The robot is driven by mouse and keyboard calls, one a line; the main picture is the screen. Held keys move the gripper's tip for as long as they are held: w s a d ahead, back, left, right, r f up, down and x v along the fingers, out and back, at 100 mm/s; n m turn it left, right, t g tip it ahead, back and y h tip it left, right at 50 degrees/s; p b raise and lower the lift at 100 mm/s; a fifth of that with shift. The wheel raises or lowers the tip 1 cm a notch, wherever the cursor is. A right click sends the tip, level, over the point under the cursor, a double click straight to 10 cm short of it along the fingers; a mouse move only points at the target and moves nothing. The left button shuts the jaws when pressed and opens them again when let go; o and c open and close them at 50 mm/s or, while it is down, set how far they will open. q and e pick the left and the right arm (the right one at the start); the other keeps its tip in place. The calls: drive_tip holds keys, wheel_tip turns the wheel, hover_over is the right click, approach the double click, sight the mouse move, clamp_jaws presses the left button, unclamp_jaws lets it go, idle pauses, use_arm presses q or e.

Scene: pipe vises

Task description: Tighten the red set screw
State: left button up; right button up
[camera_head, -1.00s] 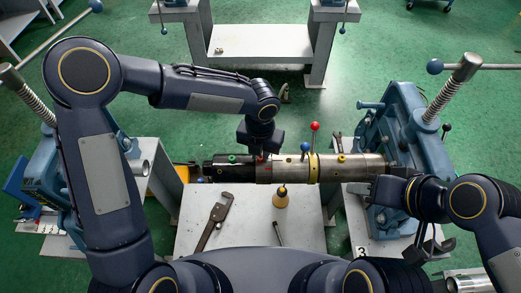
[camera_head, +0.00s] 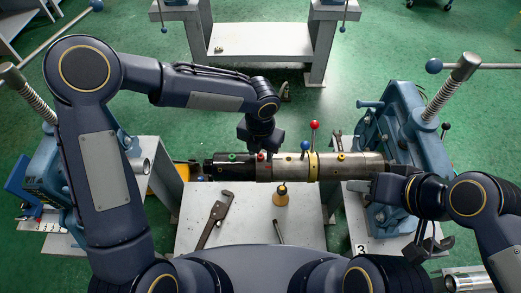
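The dark and steel pipe assembly (camera_head: 335,167) lies level across the middle, in front of me. A small red set screw (camera_head: 261,157) shows on its upper side, left of centre, partly hidden by my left gripper. My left gripper (camera_head: 261,147) points down from above, right over the red screw; its fingertips are too small and dark to tell whether they are open or shut. My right gripper (camera_head: 385,186) is at the right end of the pipe, just below and beside it; its fingers are partly hidden and I cannot tell whether they grip it.
A green screw (camera_head: 232,156), a blue knob (camera_head: 305,146), a yellow screw (camera_head: 341,156) and a red-balled lever (camera_head: 314,125) stand along the pipe. Blue vises (camera_head: 398,125) flank it. Below, a pipe wrench (camera_head: 216,217) and a yellow-brown tool (camera_head: 282,198) lie on the grey bench (camera_head: 300,232).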

sight(260, 156)
use_arm(q)
wheel_tip(260, 156, up, 8)
drive_tip(key=shift+f+b, duration=0.15)
drive_tip(key=shift+b, duration=0.45)
